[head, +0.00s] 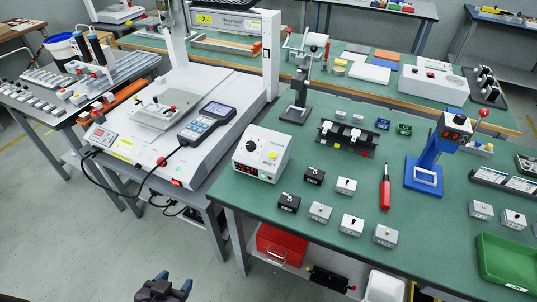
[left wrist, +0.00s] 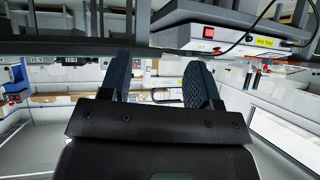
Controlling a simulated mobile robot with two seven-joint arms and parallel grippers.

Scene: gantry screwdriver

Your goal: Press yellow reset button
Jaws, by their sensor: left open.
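A white control box (head: 262,153) stands at the near left corner of the green-topped table in the head view. It has a black knob, a small red display and a yellow button (head: 272,156) on its sloped face, with small lettering below the button. My left gripper (head: 170,288) is low at the bottom edge of the head view, over the floor, well apart from the box. In the left wrist view my left gripper (left wrist: 157,80) has its two dark fingers spread with nothing between them. The box cannot be made out in that view. My right gripper does not show.
A white gantry machine (head: 190,115) with a handheld pendant (head: 207,122) stands left of the box. Small switch boxes (head: 320,212), a red screwdriver (head: 385,188) and a blue press (head: 433,160) are to its right. A red toolbox (head: 281,245) is on the lower shelf.

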